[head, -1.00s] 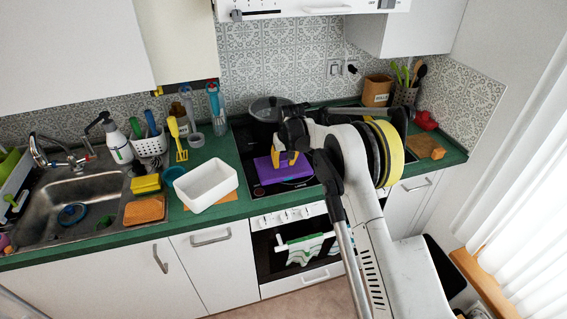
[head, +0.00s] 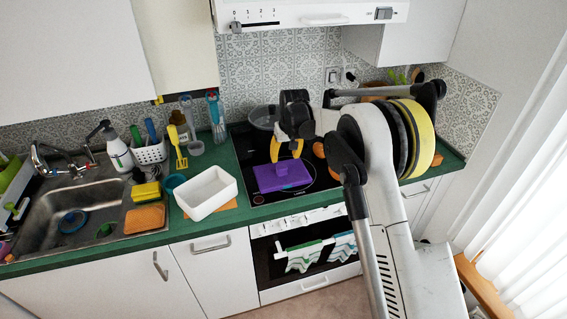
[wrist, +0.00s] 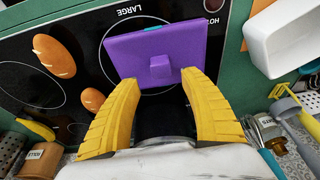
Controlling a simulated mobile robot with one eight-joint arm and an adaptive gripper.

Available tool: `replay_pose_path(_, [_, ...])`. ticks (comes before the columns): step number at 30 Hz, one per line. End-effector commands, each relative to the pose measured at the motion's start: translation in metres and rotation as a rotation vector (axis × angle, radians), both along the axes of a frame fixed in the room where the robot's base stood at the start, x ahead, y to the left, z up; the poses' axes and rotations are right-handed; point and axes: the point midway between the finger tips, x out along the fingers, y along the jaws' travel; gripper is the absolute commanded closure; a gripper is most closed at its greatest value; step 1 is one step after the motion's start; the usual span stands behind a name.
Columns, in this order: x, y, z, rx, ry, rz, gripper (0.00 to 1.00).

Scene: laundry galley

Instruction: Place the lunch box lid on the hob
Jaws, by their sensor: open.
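The purple lunch box lid (head: 284,176) lies on the black hob (head: 262,198), over a ring marked LARGE. In the wrist view the lid (wrist: 185,48) shows its small raised block on top, with a bit of blue at its far edge. My gripper (head: 287,148) is above and just behind the lid. In the wrist view my yellow fingers (wrist: 168,85) are spread wide and empty, with the lid beyond their tips. I cannot tell the exact height between fingertips and lid.
Two brown bread-like items (wrist: 54,56) lie on the hob beside the lid. A pot (head: 262,117) stands at the hob's back. A white tub (head: 210,192) sits on the counter left of the hob. The sink (head: 80,205) is farther left.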

Motion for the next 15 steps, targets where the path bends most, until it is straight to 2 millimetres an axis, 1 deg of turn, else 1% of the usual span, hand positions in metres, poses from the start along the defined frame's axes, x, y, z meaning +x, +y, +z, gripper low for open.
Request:
replay_pose_path(1, [-0.002,-0.001,0.009,0.0,0.0,0.0,0.48])
replay_pose_path(3, [-0.005,-0.002,0.017,0.0,0.0,0.0,0.48])
replay_pose_path(6, [-0.006,-0.002,0.023,0.0,0.0,0.0,0.48])
replay_pose_path(11, [-0.008,-0.003,0.028,0.001,-0.001,-0.001,0.48])
replay_pose_path(13, [-0.013,-0.006,0.037,0.001,-0.006,-0.005,0.48])
replay_pose_path(14, [-0.016,-0.009,0.044,0.001,-0.01,-0.009,0.48])
replay_pose_path(15, [-0.023,-0.013,0.056,0.003,-0.016,-0.015,0.48])
